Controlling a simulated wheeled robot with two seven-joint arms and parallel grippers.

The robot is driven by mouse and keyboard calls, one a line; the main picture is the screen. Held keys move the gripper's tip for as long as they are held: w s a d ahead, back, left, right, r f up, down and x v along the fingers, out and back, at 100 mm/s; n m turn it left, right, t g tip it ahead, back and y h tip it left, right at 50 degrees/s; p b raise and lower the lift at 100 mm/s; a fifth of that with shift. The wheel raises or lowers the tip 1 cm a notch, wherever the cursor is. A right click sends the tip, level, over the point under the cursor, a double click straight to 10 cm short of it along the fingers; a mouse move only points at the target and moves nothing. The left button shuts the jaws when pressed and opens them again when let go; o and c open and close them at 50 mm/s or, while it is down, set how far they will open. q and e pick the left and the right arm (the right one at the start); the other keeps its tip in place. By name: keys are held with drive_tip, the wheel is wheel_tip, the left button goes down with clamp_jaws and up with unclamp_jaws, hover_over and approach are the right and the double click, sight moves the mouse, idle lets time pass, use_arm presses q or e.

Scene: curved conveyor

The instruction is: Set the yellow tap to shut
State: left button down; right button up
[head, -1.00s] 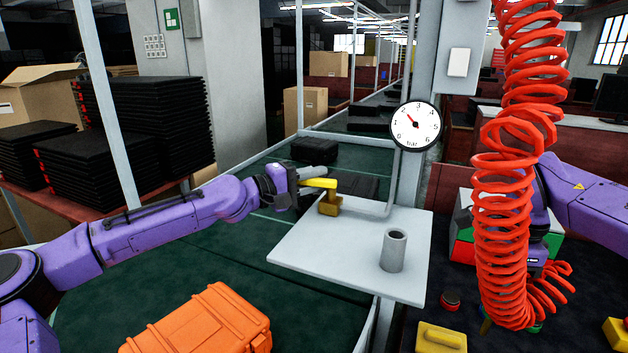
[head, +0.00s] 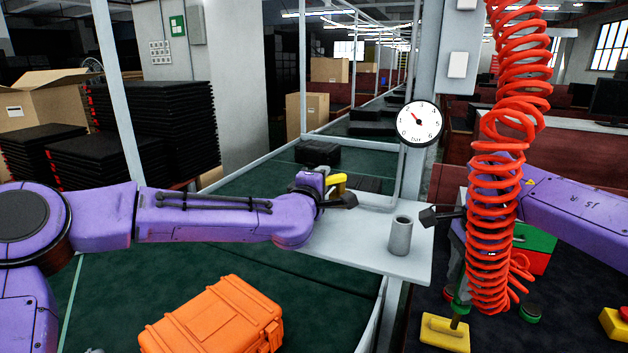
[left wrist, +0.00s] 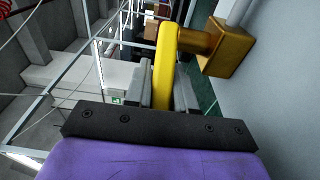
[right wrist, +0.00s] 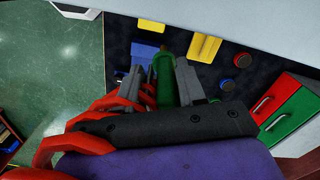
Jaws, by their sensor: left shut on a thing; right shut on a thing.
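The yellow tap (head: 337,182) is mounted by the grey shelf and is partly hidden by my left gripper (head: 332,190). In the left wrist view the tap's lever (left wrist: 170,75) stands between the two fingers, which are shut on it. The lever joins a short shaft to the tap's block (left wrist: 226,48). My right gripper (right wrist: 160,85) is shut on a green tool (right wrist: 165,72) with a yellow tip. In the head view that tool (head: 461,302) hangs by the red coil hose, just over a yellow block (head: 446,333).
A round gauge (head: 420,122) has its needle pointing up-left. A grey cup (head: 400,236) stands on the shelf (head: 350,250). An orange case (head: 212,318) lies on the green conveyor. The red coil (head: 500,200) hangs in front of my right arm. Red-green drawers (head: 535,245) stand at right.

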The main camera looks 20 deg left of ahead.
use_arm(q)
drive_tip(key=n+y, duration=0.1)
drive_tip(key=y, duration=0.1)
drive_tip(key=s+d+n+y, duration=0.1)
drive_tip(key=y, duration=0.1)
drive_tip(key=shift+f+n+g, duration=0.15)
drive_tip(key=shift+n+g, duration=0.15)
drive_tip(key=shift+s+d+n+g+y+p, duration=0.2)
drive_tip(key=shift+n+g+y, duration=0.55)
drive_tip(key=shift+y, duration=0.5)
drive_tip(key=shift+s+d+n+g+y+p, duration=0.1)
drive_tip(key=shift+s+d+n+g+y, duration=0.25)
drive_tip(key=shift+n+y, duration=0.75)
use_arm(e)
drive_tip(key=shift+s+r, duration=0.1)
drive_tip(key=shift+r, duration=0.25)
use_arm(q)
drive_tip(key=shift+w+a+y, duration=0.1)
drive_tip(key=shift+w+y, duration=0.05)
drive_tip(key=shift+y, duration=0.2)
